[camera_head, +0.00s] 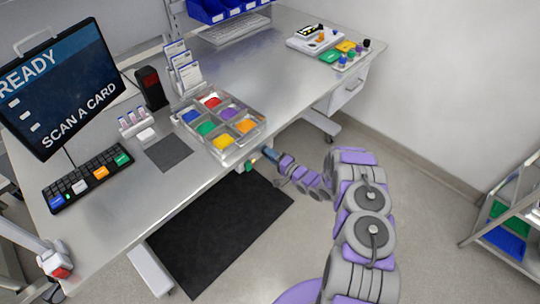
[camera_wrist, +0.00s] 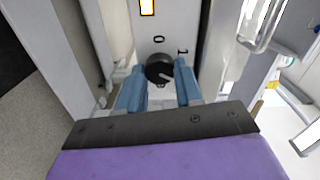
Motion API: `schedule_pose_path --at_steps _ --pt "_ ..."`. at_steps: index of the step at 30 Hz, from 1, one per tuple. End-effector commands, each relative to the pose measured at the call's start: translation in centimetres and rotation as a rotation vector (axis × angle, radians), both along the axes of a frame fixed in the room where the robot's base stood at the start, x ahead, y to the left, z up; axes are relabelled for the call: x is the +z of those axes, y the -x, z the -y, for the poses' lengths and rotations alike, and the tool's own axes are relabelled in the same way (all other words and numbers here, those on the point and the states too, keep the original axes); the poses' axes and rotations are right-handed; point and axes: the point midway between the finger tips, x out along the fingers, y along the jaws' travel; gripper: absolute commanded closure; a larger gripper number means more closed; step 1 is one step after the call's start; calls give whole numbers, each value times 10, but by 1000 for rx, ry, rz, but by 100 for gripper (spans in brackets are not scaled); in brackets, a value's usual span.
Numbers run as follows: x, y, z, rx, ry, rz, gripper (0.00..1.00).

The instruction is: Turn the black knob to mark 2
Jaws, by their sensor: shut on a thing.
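The black knob (camera_wrist: 158,65) sits on a light grey panel in the wrist view, below a printed 0 and to the left of a printed 1. A pale pointer line shows on its face, toward the lower right; I cannot read a mark 2 there. My gripper (camera_wrist: 159,75) has its blue fingers on either side of the knob and is shut on it. In the head view my gripper (camera_head: 270,155) is at the front edge of the steel table, below the tray; the knob cannot be made out there.
The steel table (camera_head: 110,205) holds a tray of coloured squares (camera_head: 257,141), a keyboard (camera_head: 88,178) and a monitor (camera_head: 60,85). A device with small knobs (camera_head: 345,55) stands at the back right. A dark mat (camera_head: 215,240) lies on the floor. A shelf (camera_head: 510,215) stands at the right.

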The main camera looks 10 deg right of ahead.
Motion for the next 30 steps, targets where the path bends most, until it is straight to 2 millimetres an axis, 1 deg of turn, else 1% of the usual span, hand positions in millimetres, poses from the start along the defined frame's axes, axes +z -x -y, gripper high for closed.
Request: schedule_pose_path --at_steps 1,4,5,12,19,23,26,30 --pt "-1 -1 4 -10 1 -2 95" --pt "-1 -1 4 -10 2 -1 95" --pt "-1 -1 4 -10 2 -1 62" --pt "0 1 2 -5 1 0 39" --pt "1 2 1 -3 1 2 39" --pt "1 7 6 -3 1 0 39" --pt "1 18 15 -5 -1 -1 39" --pt "1 41 33 -8 0 -1 39"
